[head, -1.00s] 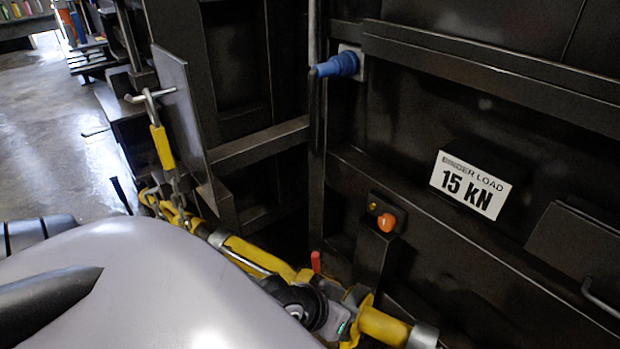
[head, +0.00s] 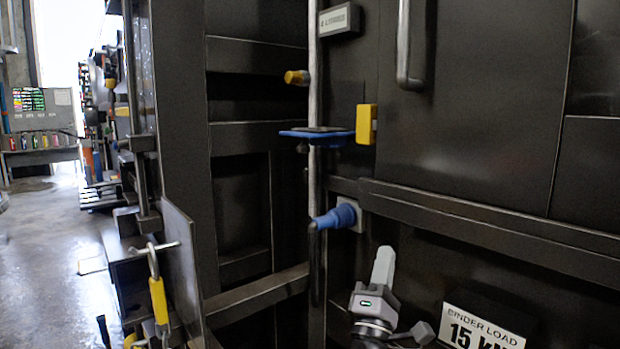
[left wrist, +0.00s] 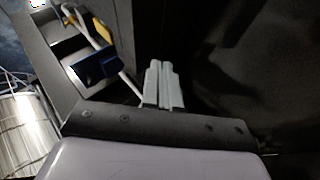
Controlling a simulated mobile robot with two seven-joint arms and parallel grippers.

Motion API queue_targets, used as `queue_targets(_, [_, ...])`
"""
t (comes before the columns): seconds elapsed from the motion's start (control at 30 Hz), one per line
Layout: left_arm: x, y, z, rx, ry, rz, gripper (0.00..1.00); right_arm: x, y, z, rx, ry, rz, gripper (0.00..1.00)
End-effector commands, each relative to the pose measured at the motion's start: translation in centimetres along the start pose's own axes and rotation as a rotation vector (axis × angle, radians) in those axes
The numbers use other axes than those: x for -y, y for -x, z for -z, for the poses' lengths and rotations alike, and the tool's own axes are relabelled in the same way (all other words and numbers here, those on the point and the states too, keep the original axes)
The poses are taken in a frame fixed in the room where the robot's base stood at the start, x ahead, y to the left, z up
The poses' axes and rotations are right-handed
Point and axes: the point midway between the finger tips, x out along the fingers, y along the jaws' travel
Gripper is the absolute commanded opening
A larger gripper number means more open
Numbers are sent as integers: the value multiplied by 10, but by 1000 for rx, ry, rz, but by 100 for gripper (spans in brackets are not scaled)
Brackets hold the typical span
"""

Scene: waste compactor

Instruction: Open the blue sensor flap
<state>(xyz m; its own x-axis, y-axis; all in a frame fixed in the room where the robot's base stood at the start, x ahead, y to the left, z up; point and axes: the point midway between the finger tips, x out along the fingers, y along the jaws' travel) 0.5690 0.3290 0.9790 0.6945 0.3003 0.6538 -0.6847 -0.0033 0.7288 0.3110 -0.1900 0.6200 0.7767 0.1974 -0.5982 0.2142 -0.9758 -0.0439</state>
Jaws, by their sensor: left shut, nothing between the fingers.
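The blue sensor flap (head: 318,133) is seen nearly edge-on in the head view. It juts out level across the metal upright, with a dark piece on top and a yellow block (head: 367,124) at its right. My left gripper (head: 384,252) is below and to the right of the flap, apart from it, pointing up. Its pale fingers are together and empty. The left wrist view shows the closed fingers (left wrist: 162,68) and, to their left, a dark blue part (left wrist: 95,67), which I cannot surely identify as the flap. My right gripper is not in view.
A blue plug (head: 336,217) with a dark hanging cable sits below the flap, left of my gripper. A vertical handle (head: 404,50) and long ledge (head: 480,220) project from the dark panel. The floor (head: 50,250) at left is open.

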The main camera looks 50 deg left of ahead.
Motion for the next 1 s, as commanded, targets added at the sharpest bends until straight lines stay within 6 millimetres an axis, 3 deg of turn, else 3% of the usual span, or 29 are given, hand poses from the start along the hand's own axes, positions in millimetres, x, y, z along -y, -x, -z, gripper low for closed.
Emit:
queue_targets(0.1, [-21,-22,24,-143,157,-167,0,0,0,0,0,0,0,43])
queue_targets(0.2, [-36,-31,43,-254,278,-306,0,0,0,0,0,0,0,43])
queue_targets(0.43, [-57,-33,74,-427,461,-553,0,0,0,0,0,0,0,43])
queue_targets(0.73, [-68,-39,90,-474,504,-629,0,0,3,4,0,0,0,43])
queue_targets(1.0, [-93,-79,118,-472,501,-628,0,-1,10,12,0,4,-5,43])
